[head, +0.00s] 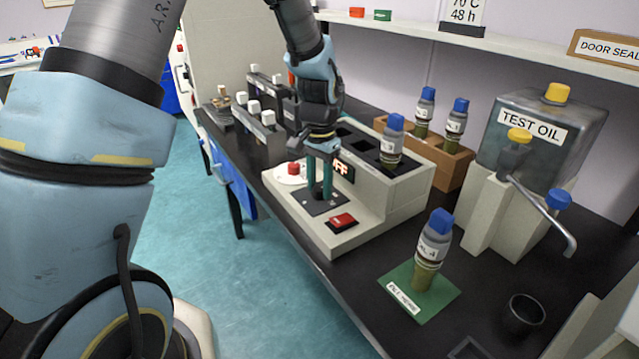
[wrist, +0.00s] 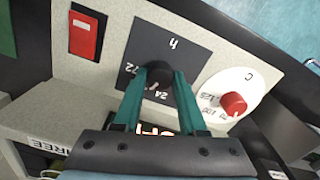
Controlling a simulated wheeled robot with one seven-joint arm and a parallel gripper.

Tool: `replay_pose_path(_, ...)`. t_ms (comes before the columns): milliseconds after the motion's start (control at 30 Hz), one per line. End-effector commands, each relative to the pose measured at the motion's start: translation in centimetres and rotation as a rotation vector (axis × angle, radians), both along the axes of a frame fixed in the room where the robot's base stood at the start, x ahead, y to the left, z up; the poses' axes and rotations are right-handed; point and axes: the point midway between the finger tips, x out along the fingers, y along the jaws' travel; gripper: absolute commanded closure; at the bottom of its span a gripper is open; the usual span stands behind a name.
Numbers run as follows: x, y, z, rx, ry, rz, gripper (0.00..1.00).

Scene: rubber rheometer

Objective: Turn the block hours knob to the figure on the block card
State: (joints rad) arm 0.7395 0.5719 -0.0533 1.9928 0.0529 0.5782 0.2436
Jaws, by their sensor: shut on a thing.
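The block hours knob (wrist: 158,68) is black and sits on a dark square plate (wrist: 195,50) marked "h", with 72 and 24 readable in the wrist view. My gripper (wrist: 159,78) is shut on this knob, with one teal finger on each side. The fingers hide part of the scale, and I cannot tell which figure the knob points to. In the head view my gripper (head: 320,190) reaches down onto the dark plate (head: 322,204) on the heating block (head: 395,205). The block card (head: 464,14) on the shelf reads 70 C, 48 h.
Beside the hours plate are a white dial with a red knob (wrist: 234,104) and a red switch (head: 342,220). The block display (head: 342,170) is partly hidden. A capped bottle (head: 432,250) stands on a green mat (head: 440,298), right of the block. A test oil tank (head: 545,130) stands further right.

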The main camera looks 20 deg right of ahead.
Motion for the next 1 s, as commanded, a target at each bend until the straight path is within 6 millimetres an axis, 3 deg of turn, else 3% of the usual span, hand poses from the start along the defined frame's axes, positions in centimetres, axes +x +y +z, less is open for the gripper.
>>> replay_pose_path(733, 0.02, -0.01, -0.01, -0.001, 0.000, -0.089, 1.00)
replay_pose_path(767, 0.02, -0.01, -0.01, -0.001, 0.000, -0.089, 0.57)
replay_pose_path(1000, 0.01, -0.02, -0.01, 0.000, 0.000, -0.088, 0.30)
